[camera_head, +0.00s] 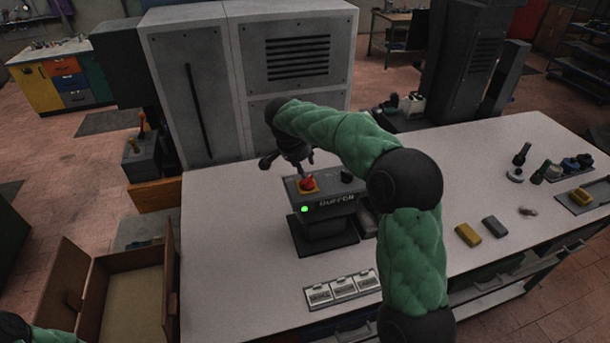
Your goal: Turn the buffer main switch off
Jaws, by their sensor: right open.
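A green lamp (305,209) is lit on the front. My right gripper (308,162) is open just above and behind the red knob, apparently apart from it. Its fingers are small and dark, and my right forearm hides part of the area behind the box. My left gripper is out of view.
White labelled tiles (343,289) lie in front of the box. Yellow (468,235) and grey (494,227) blocks lie to the right. A grey cabinet (200,85) stands behind the table. An open wooden crate (90,285) is at the left. The table's left part is clear.

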